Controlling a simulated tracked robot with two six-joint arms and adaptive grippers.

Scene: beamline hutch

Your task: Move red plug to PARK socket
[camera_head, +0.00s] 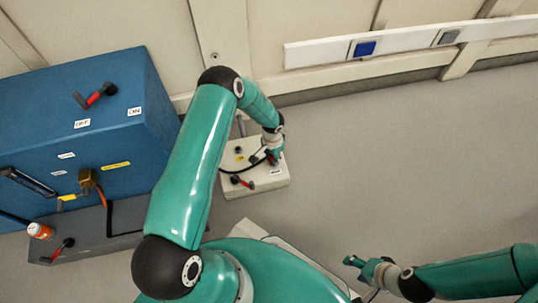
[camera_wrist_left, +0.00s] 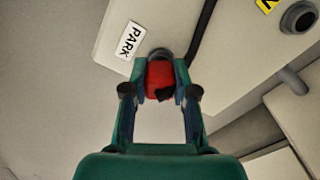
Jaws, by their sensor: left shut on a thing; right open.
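The red plug (camera_wrist_left: 160,76) is between the fingers of my left gripper (camera_wrist_left: 160,95), which is shut on it. In the left wrist view a grey round rim, the PARK socket (camera_wrist_left: 161,54), shows directly behind the plug, next to the PARK label (camera_wrist_left: 130,40). I cannot tell whether the plug is seated in it; the plug hides most of the socket. In the head view my left gripper (camera_head: 273,156) is at the right side of the white box (camera_head: 262,188), its fingers partly hidden. My right gripper (camera_head: 356,262) is open and empty, away from the box.
A black cable (camera_wrist_left: 201,30) runs beside the plug. Another dark socket (camera_wrist_left: 299,17) is on the white box near a yellow label. A red-handled lever (camera_head: 243,182) sits on the box. A blue cabinet (camera_head: 150,90) stands left; floor at right is clear.

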